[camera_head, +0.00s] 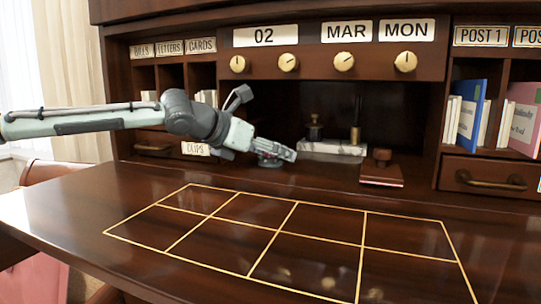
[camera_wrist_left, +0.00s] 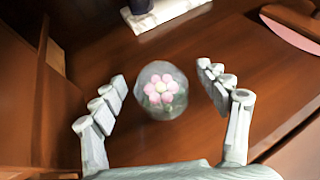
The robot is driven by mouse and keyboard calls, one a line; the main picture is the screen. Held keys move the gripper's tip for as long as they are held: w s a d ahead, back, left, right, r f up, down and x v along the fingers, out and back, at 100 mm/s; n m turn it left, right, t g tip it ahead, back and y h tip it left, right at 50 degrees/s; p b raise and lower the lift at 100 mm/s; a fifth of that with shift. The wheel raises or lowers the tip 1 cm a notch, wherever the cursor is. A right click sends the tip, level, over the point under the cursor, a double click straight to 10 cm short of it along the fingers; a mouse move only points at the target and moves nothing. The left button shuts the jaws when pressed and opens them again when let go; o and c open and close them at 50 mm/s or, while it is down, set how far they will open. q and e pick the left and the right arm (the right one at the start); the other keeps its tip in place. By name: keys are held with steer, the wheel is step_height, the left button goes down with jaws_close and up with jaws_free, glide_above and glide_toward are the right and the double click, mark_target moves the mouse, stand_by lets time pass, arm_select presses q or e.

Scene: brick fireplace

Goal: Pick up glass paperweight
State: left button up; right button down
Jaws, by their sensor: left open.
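The glass paperweight (camera_wrist_left: 161,90) is a clear round dome with a pink flower inside. In the left wrist view it sits on the brown desk surface, midway between the spread fingers of my left gripper (camera_wrist_left: 165,95), apart from both. In the head view my left gripper (camera_head: 276,156) reaches in from the left to the back of the desk, by the pigeonholes. The paperweight is mostly hidden there behind or under the gripper; only a dark shape (camera_head: 269,161) shows. My right gripper is not in view.
A marble stand (camera_head: 332,148) with an inkwell (camera_head: 315,128) is just right of the gripper. A wooden stamp-like block (camera_head: 382,170) stands further right. The left cubby wall (camera_wrist_left: 40,80) is close to the gripper. The gold-lined desktop (camera_head: 250,215) in front is clear.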

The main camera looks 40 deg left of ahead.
arm_select(q)
steer(key=shift+c, duration=0.6)
steer(key=c, duration=1.2)
steer(key=shift+c, duration=0.9)
steer(key=shift+r, duration=0.15)
